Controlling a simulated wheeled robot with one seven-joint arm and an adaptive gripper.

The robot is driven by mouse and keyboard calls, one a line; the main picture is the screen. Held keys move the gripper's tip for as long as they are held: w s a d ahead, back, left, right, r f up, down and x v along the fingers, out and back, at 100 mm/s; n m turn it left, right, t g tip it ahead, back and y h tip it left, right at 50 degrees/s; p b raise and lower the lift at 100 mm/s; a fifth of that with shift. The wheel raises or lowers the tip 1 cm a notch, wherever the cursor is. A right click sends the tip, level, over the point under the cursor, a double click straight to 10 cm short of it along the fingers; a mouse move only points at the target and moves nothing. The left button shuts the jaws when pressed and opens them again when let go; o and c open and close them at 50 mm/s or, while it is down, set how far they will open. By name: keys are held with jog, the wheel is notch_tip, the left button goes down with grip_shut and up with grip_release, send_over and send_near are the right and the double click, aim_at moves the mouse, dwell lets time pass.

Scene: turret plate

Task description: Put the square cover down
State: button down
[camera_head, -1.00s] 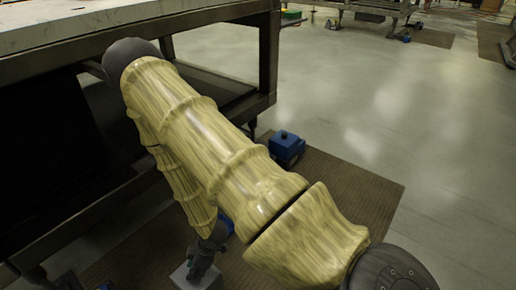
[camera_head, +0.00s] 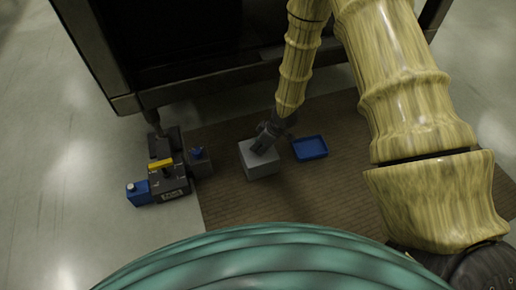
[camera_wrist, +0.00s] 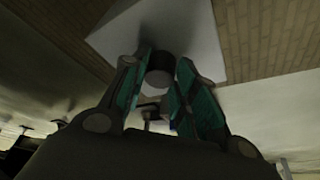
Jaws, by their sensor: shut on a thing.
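The square cover (camera_head: 260,165) is a light grey square block, left of the middle in the head view. My gripper (camera_head: 266,136) reaches down to it from above. In the wrist view the cover (camera_wrist: 190,30) shows as a large pale square face with a dark round knob (camera_wrist: 160,62) at its centre. My gripper (camera_wrist: 160,78) has its green-padded fingers closed on either side of this knob. The cover looks slightly tilted; I cannot tell whether it touches the mat.
A shallow blue tray (camera_head: 310,148) lies right of the cover on the brown mat (camera_head: 335,195). At the left stands a dark fixture (camera_head: 170,180) with a yellow bar (camera_head: 160,164) and blue blocks (camera_head: 138,193). A dark table (camera_head: 190,85) stands behind. Mat in front is clear.

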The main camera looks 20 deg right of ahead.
jog(key=shift+w+a+f+b, duration=0.1)
jog(key=shift+w+a+b, duration=0.1)
jog(key=shift+w, duration=0.35)
jog(key=shift+w+a+f+b, duration=0.1)
jog(key=shift+w+b, duration=0.05)
jog(key=shift+w, duration=0.35)
jog(key=f+b, duration=0.3)
jog(key=shift+w+f, duration=0.15)
jog(key=shift+w, duration=0.05)
jog(key=shift+f, duration=0.15)
jog(key=c, duration=1.1)
grip_release()
jog(key=p+v, duration=0.6)
jog(key=v, duration=0.6)
jog(key=s+f+m+g+h, duration=0.1)
jog(key=s+f+m, duration=0.2)
jog(key=s, duration=0.8)
jog(key=s+f+m+g+h, duration=0.1)
jog(key=s+f+m, duration=0.2)
jog(key=s, duration=0.8)
jog(key=s+f+m+g+h, duration=0.1)
jog(key=s+f+m, duration=0.2)
jog(key=s, duration=0.9)
notch_tip(320, 180, down, 3)
jog(key=shift+a+r+m, duration=0.15)
jog(key=shift+a+m, duration=0.25)
jog(key=shift+a, duration=0.1)
